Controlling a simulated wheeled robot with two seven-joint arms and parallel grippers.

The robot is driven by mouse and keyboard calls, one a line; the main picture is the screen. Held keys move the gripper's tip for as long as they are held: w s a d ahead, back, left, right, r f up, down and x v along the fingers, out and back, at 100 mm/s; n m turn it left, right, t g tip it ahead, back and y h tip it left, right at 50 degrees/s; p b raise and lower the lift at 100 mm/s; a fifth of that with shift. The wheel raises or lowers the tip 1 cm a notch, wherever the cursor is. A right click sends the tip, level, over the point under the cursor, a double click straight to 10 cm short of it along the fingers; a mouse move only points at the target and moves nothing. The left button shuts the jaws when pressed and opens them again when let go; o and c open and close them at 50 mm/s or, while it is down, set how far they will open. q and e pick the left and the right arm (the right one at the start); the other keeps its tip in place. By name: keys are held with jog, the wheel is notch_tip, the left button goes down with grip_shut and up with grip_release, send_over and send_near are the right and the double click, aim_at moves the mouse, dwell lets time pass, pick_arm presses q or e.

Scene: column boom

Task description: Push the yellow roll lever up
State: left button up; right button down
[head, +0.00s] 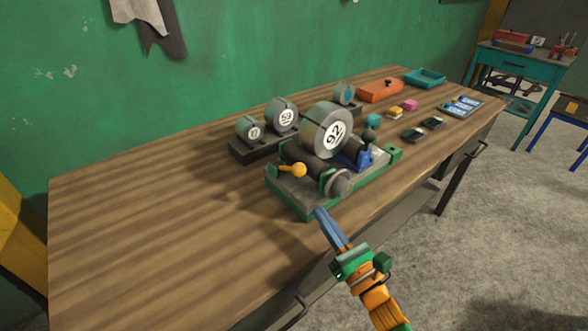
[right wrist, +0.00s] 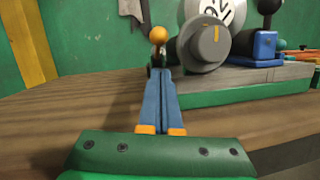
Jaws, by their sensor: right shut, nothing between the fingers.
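The yellow roll lever (head: 297,170) has a round yellow-orange knob and sits at the left end of a grey and green machine (head: 300,199). In the right wrist view the knob (right wrist: 158,34) stands just beyond and above my fingertips. My right gripper (head: 319,212) is shut and empty, its blue fingers together at the machine's front edge. It also shows in the right wrist view (right wrist: 158,72), pointing toward the lever. A gap between fingertips and lever shows in the head view. My left gripper is not in view.
The machine carries a large roll marked 92 (head: 326,130), a grey knob (head: 339,184) and a black-balled lever on a blue block (head: 367,147). Smaller rolls (head: 282,115) stand behind. The wooden table (head: 130,215) is clear on the left.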

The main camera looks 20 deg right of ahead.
aim_at(300, 195)
jog(key=shift+w+a, duration=0.1)
jog(key=shift+s+r, duration=0.2)
jog(key=shift+s, duration=0.25)
jog(key=shift+a+r, duration=0.1)
jog(key=shift+r, duration=0.05)
jog(key=x, duration=0.5)
jog(key=p+x, duration=0.1)
jog(key=x, duration=0.4)
jog(key=shift+f+p, duration=0.25)
jog(key=shift+p, duration=0.05)
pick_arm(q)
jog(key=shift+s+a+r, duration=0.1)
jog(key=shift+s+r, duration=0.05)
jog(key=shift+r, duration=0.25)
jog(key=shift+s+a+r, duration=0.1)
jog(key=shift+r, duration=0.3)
